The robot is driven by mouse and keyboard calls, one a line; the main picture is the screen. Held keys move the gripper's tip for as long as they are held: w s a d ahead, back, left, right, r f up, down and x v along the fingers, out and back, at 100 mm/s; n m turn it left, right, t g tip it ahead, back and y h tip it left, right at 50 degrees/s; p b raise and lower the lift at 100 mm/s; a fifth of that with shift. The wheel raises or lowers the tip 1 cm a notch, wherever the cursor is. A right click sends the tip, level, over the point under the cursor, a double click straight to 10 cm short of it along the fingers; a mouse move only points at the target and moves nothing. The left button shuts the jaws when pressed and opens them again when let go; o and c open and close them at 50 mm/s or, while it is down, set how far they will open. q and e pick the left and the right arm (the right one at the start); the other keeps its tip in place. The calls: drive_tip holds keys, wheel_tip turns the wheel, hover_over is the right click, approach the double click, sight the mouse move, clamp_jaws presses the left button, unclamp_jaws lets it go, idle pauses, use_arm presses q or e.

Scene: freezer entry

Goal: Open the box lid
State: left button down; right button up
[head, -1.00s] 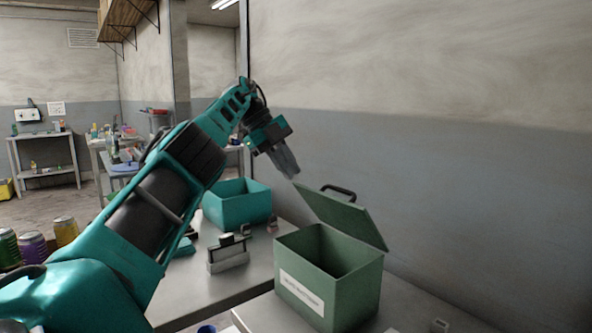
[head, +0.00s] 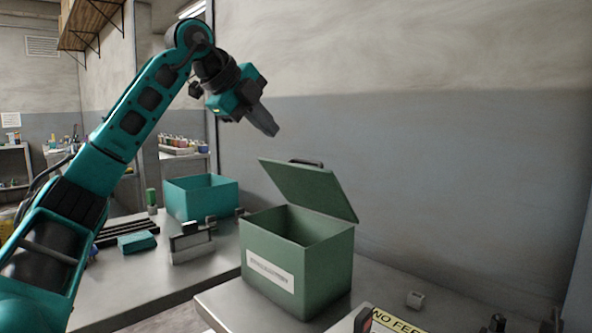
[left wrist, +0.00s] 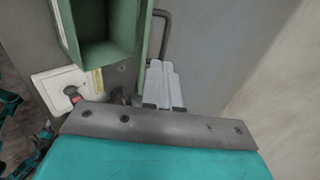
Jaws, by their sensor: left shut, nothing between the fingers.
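The green box (head: 298,262) stands on the grey metal table near the wall, with a white label on its front. Its lid (head: 309,188) is raised and tilted back, and the dark inside of the box shows. A dark handle sits at the lid's top edge. My left gripper (head: 267,125) is above and a little left of the lid, apart from it, fingers shut and empty. In the left wrist view the shut fingers (left wrist: 164,88) are at the middle, with the open box (left wrist: 103,42) to their left and the handle beyond them. My right gripper is not in view.
A teal open bin (head: 201,198) stands behind on the left. The wall is close behind the box.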

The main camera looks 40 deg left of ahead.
use_arm(q)
drive_tip(key=b, duration=0.1)
hover_over(311, 182)
drive_tip(key=s+a, duration=0.2)
drive_tip(key=a, duration=0.2)
drive_tip(key=f, duration=0.6)
drive_tip(key=shift+w+d, duration=0.25)
drive_tip(key=shift+w+f, duration=0.3)
drive_tip(key=shift+w, duration=0.15)
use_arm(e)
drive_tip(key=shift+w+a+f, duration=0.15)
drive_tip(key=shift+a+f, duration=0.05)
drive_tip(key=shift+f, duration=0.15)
